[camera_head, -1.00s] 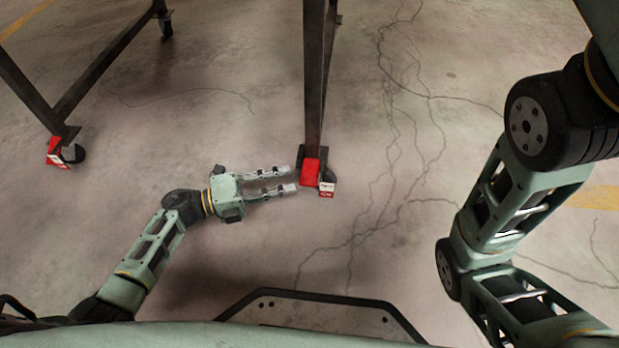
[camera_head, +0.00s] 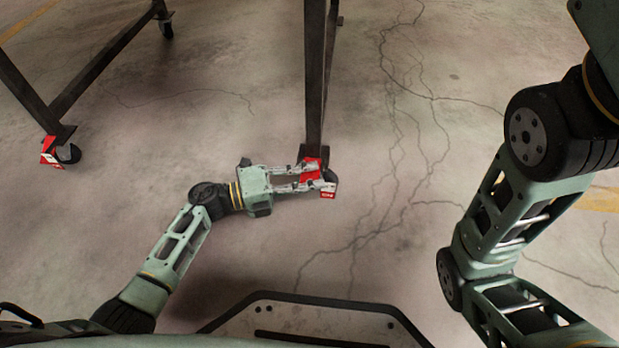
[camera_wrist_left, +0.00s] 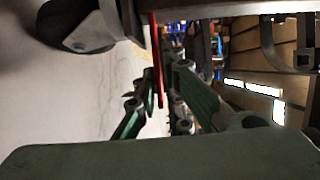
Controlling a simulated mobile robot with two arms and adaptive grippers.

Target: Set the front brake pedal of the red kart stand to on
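The stand in view has a dark metal frame, and its near leg (camera_head: 315,80) comes down to a caster with a red brake pedal (camera_head: 312,174) near the middle of the head view. My left gripper (camera_head: 320,176) is open at this pedal, with one finger on its far side and one on its near side. In the left wrist view the pedal shows edge-on as a thin red strip (camera_wrist_left: 158,62) between the fingers (camera_wrist_left: 160,108). Whether the fingers touch it I cannot tell. They partly hide it in the head view. My right gripper is out of view.
Another caster with a red pedal (camera_head: 49,152) is on the leg at the left, and a further caster (camera_head: 166,27) stands at the back left. The cracked concrete floor (camera_head: 400,230) right of the near leg is clear. My right arm hangs at the right.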

